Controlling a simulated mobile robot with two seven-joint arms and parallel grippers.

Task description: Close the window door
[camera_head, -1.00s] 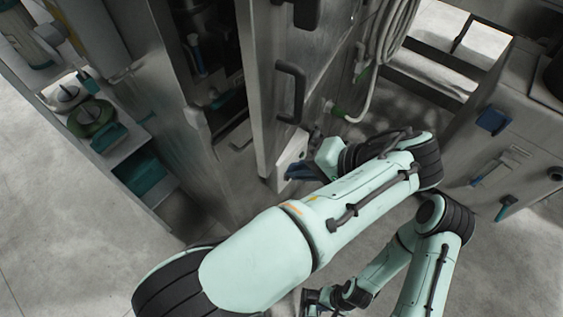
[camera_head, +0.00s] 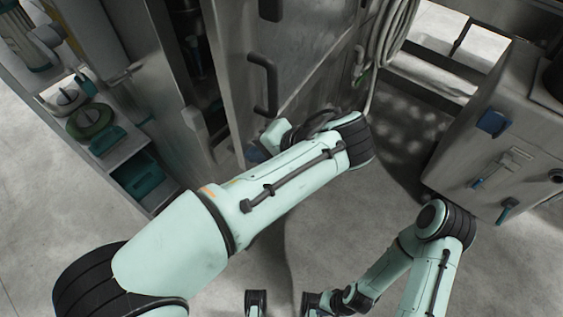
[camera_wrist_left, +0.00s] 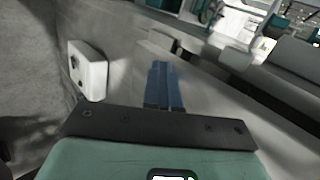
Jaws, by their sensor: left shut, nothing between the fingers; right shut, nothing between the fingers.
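The window door (camera_head: 300,62) is a tall grey metal panel with black bar handles in the upper middle of the head view. It stands ajar, with a dark gap between its left edge and the grey cabinet. My left gripper (camera_head: 253,155) is low at the door's near face; my own arm partly hides it. In the left wrist view its blue fingers (camera_wrist_left: 163,85) are shut and empty, close to a pale grey panel. Whether they touch it I cannot tell. My right gripper (camera_head: 257,303) shows only partly at the bottom edge, shut and away from the door.
An open shelf (camera_head: 150,155) with teal boxes stands at the left. A coiled grey hose (camera_head: 392,35) hangs beyond the door. A grey box-shaped machine (camera_head: 505,135) with blue parts stands at the right. The floor between is clear.

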